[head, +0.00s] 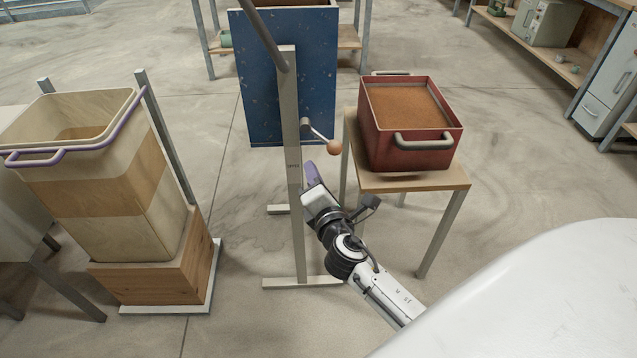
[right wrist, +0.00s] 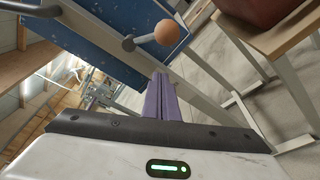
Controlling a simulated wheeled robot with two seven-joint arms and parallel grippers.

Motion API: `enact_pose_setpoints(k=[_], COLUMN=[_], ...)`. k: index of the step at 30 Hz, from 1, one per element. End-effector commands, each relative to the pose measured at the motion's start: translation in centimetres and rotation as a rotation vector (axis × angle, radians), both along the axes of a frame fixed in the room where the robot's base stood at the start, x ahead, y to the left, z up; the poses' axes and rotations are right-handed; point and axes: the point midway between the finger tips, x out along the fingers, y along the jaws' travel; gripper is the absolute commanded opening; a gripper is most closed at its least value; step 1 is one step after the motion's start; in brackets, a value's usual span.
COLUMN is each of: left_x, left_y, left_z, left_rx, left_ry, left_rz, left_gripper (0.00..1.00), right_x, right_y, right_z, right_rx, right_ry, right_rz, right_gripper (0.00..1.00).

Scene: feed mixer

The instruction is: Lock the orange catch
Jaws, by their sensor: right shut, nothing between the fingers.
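The catch is a short metal lever with an orange-tan ball knob (head: 334,147). It slants down to the right from a pivot beside the grey post (head: 291,180), in front of the blue panel (head: 262,85). In the right wrist view the knob (right wrist: 167,32) shows above the fingertips. My right gripper (head: 311,172), with purple fingers, is below and left of the knob, close to the post. Its fingers (right wrist: 162,82) are shut with nothing between them and appear apart from the knob. My left gripper is not in view.
A red bin (head: 383,150) filled with brown material stands on a small wooden-topped table (head: 440,182) right of the catch. A tall tan container (head: 110,215) stands on the left. A grey bar (head: 266,38) slants across the panel's top. Open floor lies between the container and post.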

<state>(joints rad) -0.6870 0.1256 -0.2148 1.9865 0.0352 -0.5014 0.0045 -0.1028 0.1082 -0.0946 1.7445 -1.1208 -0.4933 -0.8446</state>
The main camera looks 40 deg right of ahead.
Motion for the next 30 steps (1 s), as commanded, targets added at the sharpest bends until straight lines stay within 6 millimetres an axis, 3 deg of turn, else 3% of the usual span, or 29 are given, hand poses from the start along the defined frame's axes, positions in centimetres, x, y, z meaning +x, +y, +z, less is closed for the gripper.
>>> enact_pose_setpoints(k=[4, 9, 14, 30], left_x=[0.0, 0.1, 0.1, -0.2], left_y=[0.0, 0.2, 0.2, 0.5], left_z=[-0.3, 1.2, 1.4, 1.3], left_rx=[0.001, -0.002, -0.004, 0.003], left_ry=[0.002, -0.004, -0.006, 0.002], left_rz=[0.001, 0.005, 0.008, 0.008], left_gripper=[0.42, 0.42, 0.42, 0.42], right_x=[3.0, 1.3, 0.7, 0.9], right_y=[-1.2, -2.9, -3.6, -3.3], right_z=[-0.3, 1.2, 1.6, 1.8], right_rx=[-0.001, -0.002, -0.001, 0.001], right_ry=[-0.002, 0.001, 0.001, 0.0], right_rz=[-0.001, 0.0, 0.001, 0.01], right_gripper=[0.0, 0.0, 0.0, 0.0])
